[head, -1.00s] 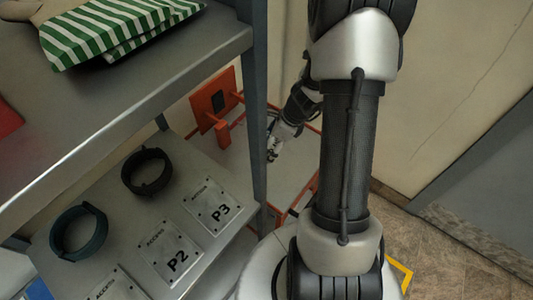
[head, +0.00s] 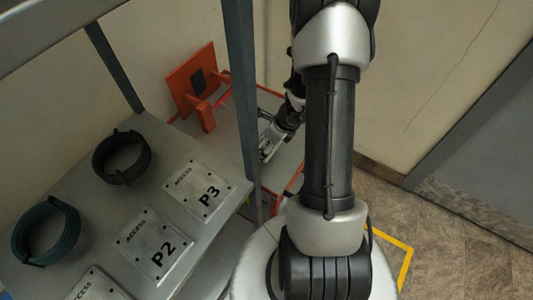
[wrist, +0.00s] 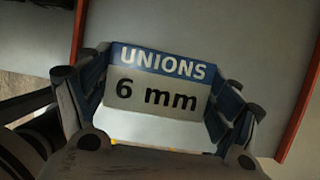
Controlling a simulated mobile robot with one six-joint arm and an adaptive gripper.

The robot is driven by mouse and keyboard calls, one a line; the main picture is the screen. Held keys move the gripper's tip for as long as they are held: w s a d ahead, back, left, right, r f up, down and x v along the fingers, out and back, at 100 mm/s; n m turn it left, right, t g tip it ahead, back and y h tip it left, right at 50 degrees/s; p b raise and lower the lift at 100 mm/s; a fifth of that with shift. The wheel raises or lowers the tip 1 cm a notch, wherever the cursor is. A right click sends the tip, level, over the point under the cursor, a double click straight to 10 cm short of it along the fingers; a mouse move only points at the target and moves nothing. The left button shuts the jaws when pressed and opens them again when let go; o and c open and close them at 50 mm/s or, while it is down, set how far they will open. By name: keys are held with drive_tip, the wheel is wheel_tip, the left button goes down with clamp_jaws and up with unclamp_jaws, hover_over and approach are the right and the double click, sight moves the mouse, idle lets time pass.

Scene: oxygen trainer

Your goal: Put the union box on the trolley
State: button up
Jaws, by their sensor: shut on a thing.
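The union box (wrist: 155,90), with a blue band reading "UNIONS" and a white label "6 mm", is between the fingers of my gripper (wrist: 160,105) in the wrist view. My gripper is shut on it. In the head view my gripper (head: 268,144) is partly hidden behind my arm, over the trolley, and the box is hard to make out there. The trolley (head: 222,152) has a grey top with orange edges and stands behind the rack post. Its grey top (wrist: 255,40) and orange edges also show behind the box in the wrist view. I cannot tell whether the box touches it.
An orange panel with pegs (head: 197,82) rises at the trolley's far left. A grey rack post (head: 242,90) stands between me and the trolley. The rack's shelf (head: 75,200) holds two dark rings (head: 122,158) and plates marked P2 and P3 (head: 197,190). Floor is clear at right.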

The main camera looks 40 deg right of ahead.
drive_tip(key=shift+f+b, duration=1.2)
drive_tip(key=shift+f, duration=0.9)
drive_tip(key=shift+f, duration=0.2)
drive_tip(key=o, duration=1.2)
drive_tip(key=shift+r, duration=0.1)
drive_tip(key=shift+r, duration=0.3)
drive_tip(key=p+v, duration=0.6)
drive_tip(key=v, duration=0.5)
drive_tip(key=shift+s+d+r, duration=0.1)
drive_tip(key=shift+s+r, duration=0.1)
drive_tip(key=shift+r, duration=0.05)
